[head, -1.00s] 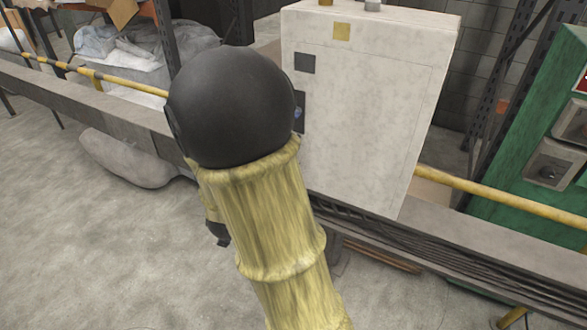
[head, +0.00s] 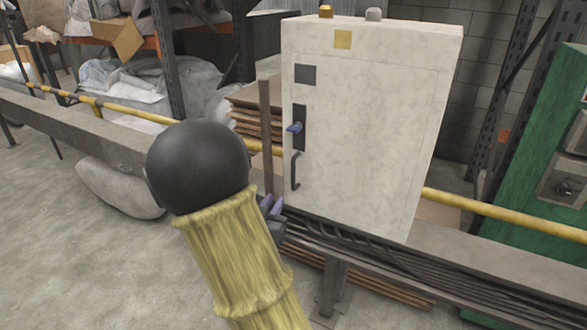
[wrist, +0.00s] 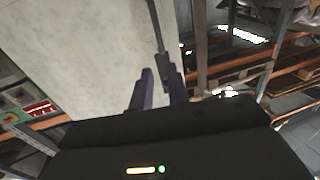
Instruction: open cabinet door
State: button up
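The cabinet (head: 370,130) is a pale grey box with its door shut. Its front has a blue latch (head: 295,128) on a dark plate and, below it, a dark vertical handle (head: 295,171), both near the left edge. My gripper (head: 272,204) is below and left of the handle, apart from it in the head view, with its purple fingers pointing up. In the wrist view my gripper (wrist: 157,76) has a gap between its fingers. A dark bar, seemingly the handle (wrist: 157,28), extends ahead of them along the pale door. Much of the gripper is hidden behind my arm in the head view.
A yellow rail (head: 500,212) and a grey beam with cables (head: 390,262) run behind and below the cabinet. A brown post and stacked boards (head: 246,110) stand to its left. A green machine (head: 550,150) is at right. The floor at left is mostly clear.

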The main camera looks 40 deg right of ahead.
aim_at(293, 170)
jog(key=x, duration=1.6)
jog(key=shift+w+d, duration=0.2)
jog(key=shift+d, duration=0.1)
grip_shut()
